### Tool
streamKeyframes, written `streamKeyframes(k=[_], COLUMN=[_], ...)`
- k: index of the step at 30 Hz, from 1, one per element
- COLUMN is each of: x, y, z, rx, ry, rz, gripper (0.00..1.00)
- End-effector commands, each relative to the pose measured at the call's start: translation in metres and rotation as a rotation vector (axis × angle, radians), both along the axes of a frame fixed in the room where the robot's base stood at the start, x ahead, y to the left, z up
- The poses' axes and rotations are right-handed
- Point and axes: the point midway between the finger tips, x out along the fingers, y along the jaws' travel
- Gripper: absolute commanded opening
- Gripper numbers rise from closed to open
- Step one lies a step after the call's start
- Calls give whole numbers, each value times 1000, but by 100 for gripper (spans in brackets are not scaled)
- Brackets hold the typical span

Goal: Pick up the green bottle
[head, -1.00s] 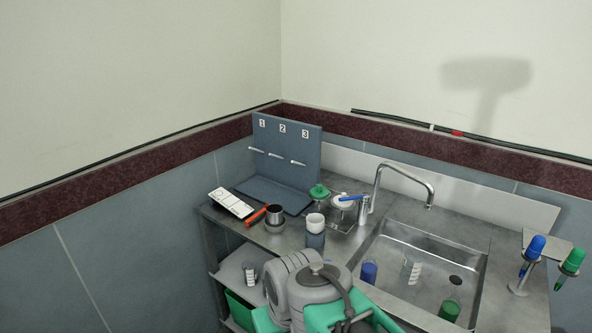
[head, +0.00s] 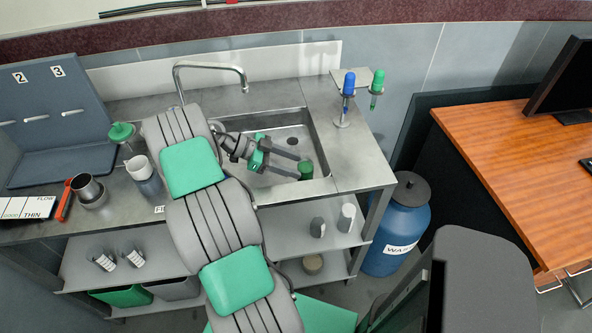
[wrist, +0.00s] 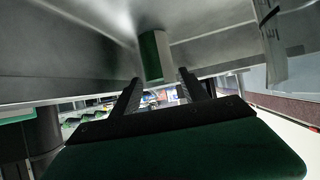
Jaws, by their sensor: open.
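The green bottle (head: 306,170) stands in the sink basin near its front right corner, and only its upper part shows in the head view. My gripper (head: 298,164) reaches over the sink from the left, with its fingers apart and their tips close to the bottle. In the wrist view, a green and pale object that looks like the bottle (wrist: 152,55) is just past the tips of my open gripper (wrist: 158,84), roughly between them. Nothing is held. I cannot tell whether a finger touches the bottle.
The sink basin (head: 325,140) has raised walls around the bottle. The faucet (head: 212,67) arches behind it. A blue waste drum (head: 398,235) stands right of the counter.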

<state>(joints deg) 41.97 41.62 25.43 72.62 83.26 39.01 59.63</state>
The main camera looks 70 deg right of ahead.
Motion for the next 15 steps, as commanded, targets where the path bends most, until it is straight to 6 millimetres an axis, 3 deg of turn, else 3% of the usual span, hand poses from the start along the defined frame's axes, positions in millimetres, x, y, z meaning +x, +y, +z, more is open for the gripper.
streamKeyframes(k=[10,15], x=[-51,-64], y=[-14,-20], z=[-19,-31], rx=[4,3], ry=[0,-1], rz=[-8,-2], gripper=[52,52])
